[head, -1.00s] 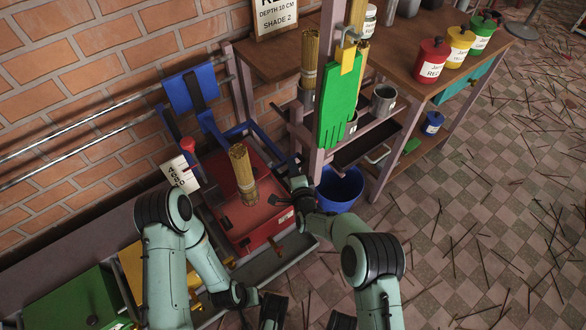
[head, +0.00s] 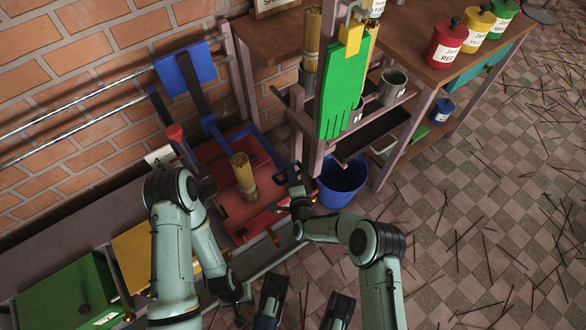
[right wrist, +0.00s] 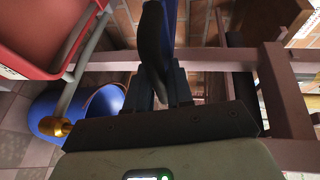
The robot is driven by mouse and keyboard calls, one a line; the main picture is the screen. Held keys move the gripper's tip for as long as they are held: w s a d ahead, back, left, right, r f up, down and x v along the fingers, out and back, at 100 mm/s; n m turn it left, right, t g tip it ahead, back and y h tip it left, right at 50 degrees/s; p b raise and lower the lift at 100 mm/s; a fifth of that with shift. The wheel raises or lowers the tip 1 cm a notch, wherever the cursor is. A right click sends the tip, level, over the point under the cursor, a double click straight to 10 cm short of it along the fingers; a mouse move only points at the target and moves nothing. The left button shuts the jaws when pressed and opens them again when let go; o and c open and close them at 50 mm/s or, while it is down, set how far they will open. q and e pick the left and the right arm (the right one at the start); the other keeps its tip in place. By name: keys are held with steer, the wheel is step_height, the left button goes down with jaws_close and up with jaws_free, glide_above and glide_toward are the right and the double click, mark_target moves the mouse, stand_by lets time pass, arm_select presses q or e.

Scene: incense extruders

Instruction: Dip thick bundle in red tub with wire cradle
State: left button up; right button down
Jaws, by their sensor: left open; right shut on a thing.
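The red tub (head: 222,204) stands at the wall side, and its wall shows at the upper left in the right wrist view (right wrist: 38,38). The thick tan bundle (head: 243,174) stands near upright inside the tub; its lower end is hard to make out. Blue cradle framework (head: 262,148) runs along the tub's far side. My right gripper (head: 283,176) is at the tub's right edge, shut on a dark handle (right wrist: 153,48) with blue behind it. My left gripper (head: 243,312) is open, low in the picture in front of the tub, apart from the bundle.
A blue bucket (head: 342,186) stands right of the tub. A rack post with a hanging green glove (head: 343,90) rises close by. Yellow (head: 146,262) and green (head: 65,294) tubs lie left. Red, yellow and green jars stand on the bench.

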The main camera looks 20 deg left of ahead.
arm_select(q)
steer(key=shift+s, duration=0.2)
arm_select(e)
step_height(320, 180, down, 4)
steer(key=shift+s+d+f, duration=0.1)
stand_by(0.3)
steer(key=c, duration=1.1)
jaws_free()
steer(key=shift+f, duration=0.1)
arm_select(q)
steer(key=w+d+r+t+p, duration=0.1)
steer(key=w+r+t+p, duration=0.2)
steer(key=w+r, duration=0.3)
steer(key=w+p, duration=0.1)
steer(key=w, duration=0.2)
steer(key=shift+w+m+p, duration=0.2)
steer(key=shift+m+p, duration=0.1)
steer(key=shift+p, duration=0.05)
arm_select(e)
steer(key=v, duration=1.3)
steer(key=shift+r, duration=0.25)
steer(key=shift+s, duration=0.1)
